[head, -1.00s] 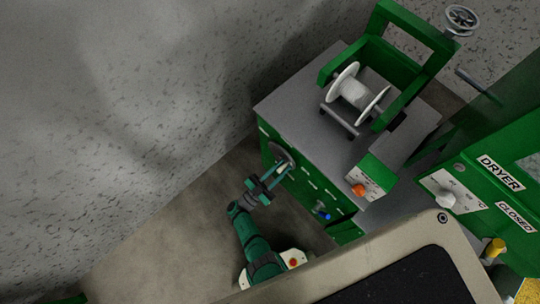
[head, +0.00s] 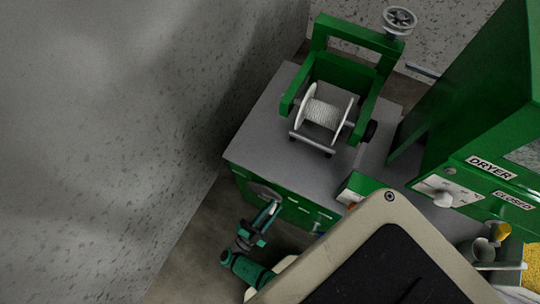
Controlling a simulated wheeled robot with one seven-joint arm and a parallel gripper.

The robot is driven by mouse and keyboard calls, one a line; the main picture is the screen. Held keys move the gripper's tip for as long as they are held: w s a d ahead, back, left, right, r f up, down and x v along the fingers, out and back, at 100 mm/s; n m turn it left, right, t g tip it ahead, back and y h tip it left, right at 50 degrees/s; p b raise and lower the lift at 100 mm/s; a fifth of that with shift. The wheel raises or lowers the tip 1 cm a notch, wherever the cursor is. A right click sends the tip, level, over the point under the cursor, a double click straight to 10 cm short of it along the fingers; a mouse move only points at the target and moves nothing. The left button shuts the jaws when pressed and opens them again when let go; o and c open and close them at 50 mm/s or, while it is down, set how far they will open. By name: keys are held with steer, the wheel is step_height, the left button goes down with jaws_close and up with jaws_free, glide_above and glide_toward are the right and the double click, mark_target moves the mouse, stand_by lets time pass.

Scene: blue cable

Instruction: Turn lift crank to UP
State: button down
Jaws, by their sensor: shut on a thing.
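The lift crank (head: 263,191) is a grey disc on the front of the green cabinet under the grey-topped bench. My gripper (head: 269,212) is at the crank, its two teal fingers shut on the pale crank handle. The handle is mostly hidden between the fingers. The UP mark and the exact crank angle cannot be made out at this size.
The green dryer (head: 470,130) stands at right. A beige-rimmed dark panel (head: 385,265) covers the lower right. A speckled wall is at left.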

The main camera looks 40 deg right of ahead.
steer(key=shift+f, duration=0.1)
stand_by(0.5)
steer(key=c, duration=1.6)
jaws_free()
steer(key=shift+w, duration=0.15)
steer(key=shift+o, duration=0.2)
steer(key=shift+s+m, duration=0.2)
steer(key=shift+m, duration=0.1)
steer(key=shift+w+r, duration=0.1)
steer(key=shift+r, duration=0.5)
steer(key=s+a+r, duration=0.6)
steer(key=s+r, duration=0.5)
steer(key=s, duration=0.1)
steer(key=shift+s+a+r, duration=0.15)
steer(key=shift+a+r, duration=0.25)
steer(key=shift+c, duration=0.5)
